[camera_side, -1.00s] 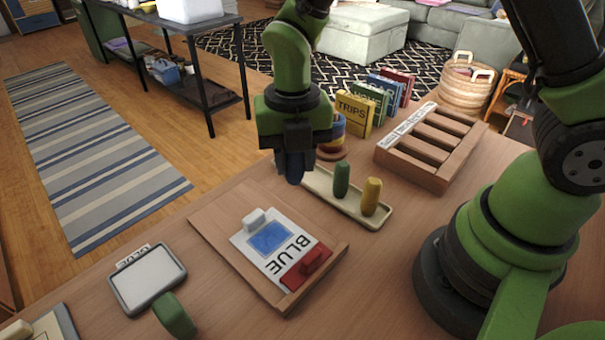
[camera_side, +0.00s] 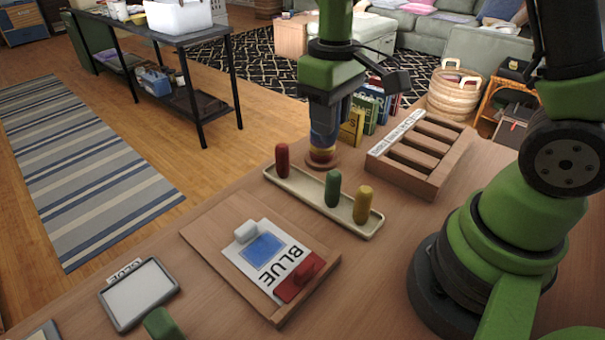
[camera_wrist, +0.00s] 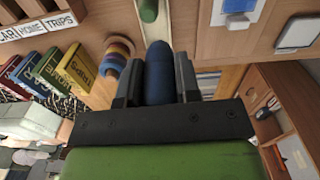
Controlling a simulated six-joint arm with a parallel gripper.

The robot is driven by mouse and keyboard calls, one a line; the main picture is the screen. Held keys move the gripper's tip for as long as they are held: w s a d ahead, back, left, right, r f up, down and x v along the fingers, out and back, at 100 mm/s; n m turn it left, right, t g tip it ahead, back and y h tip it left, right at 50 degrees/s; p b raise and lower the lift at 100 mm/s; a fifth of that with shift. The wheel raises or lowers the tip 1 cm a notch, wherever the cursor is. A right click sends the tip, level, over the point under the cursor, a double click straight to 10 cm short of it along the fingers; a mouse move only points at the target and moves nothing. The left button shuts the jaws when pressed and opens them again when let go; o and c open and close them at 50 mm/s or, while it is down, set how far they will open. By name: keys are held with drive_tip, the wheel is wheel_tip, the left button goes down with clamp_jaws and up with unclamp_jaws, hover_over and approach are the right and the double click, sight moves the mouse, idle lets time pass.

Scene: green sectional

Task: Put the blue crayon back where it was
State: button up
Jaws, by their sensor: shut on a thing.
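The blue crayon (camera_wrist: 159,75) is upright between the two fingers of my gripper (camera_wrist: 158,88) in the wrist view. In the side view my gripper (camera_side: 326,118) is raised behind the cream tray (camera_side: 350,222), in line with the ring stack; I cannot separate the crayon clearly from the stack there. The tray holds an upright red crayon (camera_side: 282,160) at its far left end, then a green crayon (camera_side: 332,188) and a yellow crayon (camera_side: 363,205). A bare gap lies between red and green.
The ring stack (camera_side: 322,158) stands just behind the tray. Upright books (camera_side: 368,113) and a slotted wooden rack (camera_side: 436,165) are at the right back. A wooden board with a BLUE card (camera_side: 270,262) and a white-faced tablet (camera_side: 139,294) lie in front.

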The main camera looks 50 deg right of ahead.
drive_tip(key=shift+w+d+f, duration=0.1)
drive_tip(key=shift+w+f, duration=0.05)
drive_tip(key=shift+w, duration=0.05)
drive_tip(key=w+f+n, duration=0.1)
drive_tip(key=f+n, duration=0.1)
drive_tip(key=f, duration=0.1)
drive_tip(key=w+d+f+n, duration=0.1)
drive_tip(key=w+f+n, duration=0.1)
drive_tip(key=f, duration=0.1)
drive_tip(key=w+f+n, duration=0.2)
drive_tip(key=f, duration=0.2)
drive_tip(key=shift+w+d+f+n, duration=0.1)
drive_tip(key=shift+w+d+n, duration=0.1)
drive_tip(key=shift+n, duration=0.1)
drive_tip(key=shift+f, duration=2.35)
drive_tip(key=shift+f, duration=0.1)
drive_tip(key=o, duration=0.9)
